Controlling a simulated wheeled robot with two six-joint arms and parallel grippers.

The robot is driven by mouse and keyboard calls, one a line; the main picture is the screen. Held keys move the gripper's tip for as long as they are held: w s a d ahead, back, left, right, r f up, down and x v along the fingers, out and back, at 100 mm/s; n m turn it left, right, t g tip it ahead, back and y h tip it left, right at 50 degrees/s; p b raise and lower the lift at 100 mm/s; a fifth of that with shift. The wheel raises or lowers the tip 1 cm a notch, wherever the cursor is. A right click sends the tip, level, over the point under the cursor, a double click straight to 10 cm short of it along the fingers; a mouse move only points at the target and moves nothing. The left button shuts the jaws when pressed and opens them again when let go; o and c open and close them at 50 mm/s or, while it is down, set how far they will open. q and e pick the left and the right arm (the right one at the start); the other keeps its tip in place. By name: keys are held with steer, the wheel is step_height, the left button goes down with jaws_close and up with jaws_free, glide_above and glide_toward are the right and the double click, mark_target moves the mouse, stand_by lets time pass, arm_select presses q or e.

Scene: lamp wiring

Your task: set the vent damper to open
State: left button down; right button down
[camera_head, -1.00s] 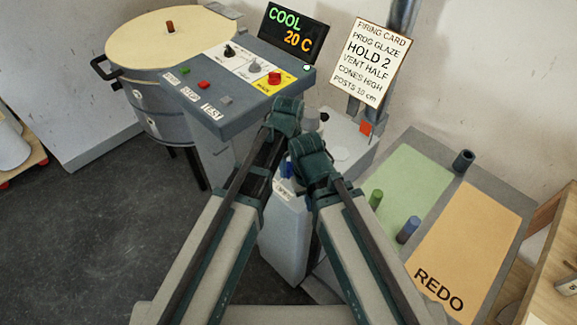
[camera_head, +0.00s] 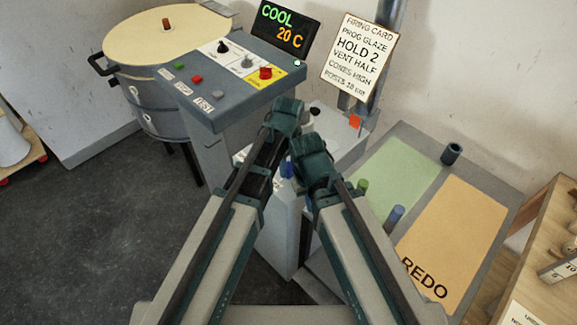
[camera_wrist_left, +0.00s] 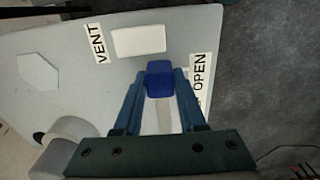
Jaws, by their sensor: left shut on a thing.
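The vent damper's blue knob (camera_wrist_left: 159,80) shows in the left wrist view, on a pale grey panel (camera_wrist_left: 60,85). My left gripper (camera_wrist_left: 160,86) is shut on this knob, one finger at each side. The OPEN label (camera_wrist_left: 199,75) is just right of the knob, partly covered by the right finger. The VENT label (camera_wrist_left: 99,43) is further left. A pale strip (camera_wrist_left: 163,116) runs below the knob between the fingers. In the head view, my arms hide much of the vent box (camera_head: 283,222).
The control console (camera_head: 222,85) stands left of the vent box, beside the round kiln (camera_head: 165,50). The firing card (camera_head: 357,58) at the back reads VENT HALF. To the right are green and orange mats (camera_head: 455,240) with several posts.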

mark_target(289, 166)
arm_select(q)
steer(key=shift+s+d, duration=0.15)
steer(key=shift+s, duration=0.05)
arm_select(e)
steer(key=shift+s+d, duration=0.1)
arm_select(q)
steer(key=shift+c, duration=2.4)
jaws_free()
steer(key=shift+r, duration=0.1)
steer(key=shift+w+r+p, duration=0.1)
steer(key=shift+r+p, duration=0.3)
steer(key=shift+p, duration=0.1)
arm_select(e)
steer(key=shift+r, duration=0.5)
arm_select(q)
step_height(289, 166, up, 13)
steer(key=p, duration=1.3)
arm_select(e)
step_height(289, 166, up, 13)
arm_select(q)
steer(key=shift+f, duration=0.1)
arm_select(e)
steer(key=shift+f, duration=0.15)
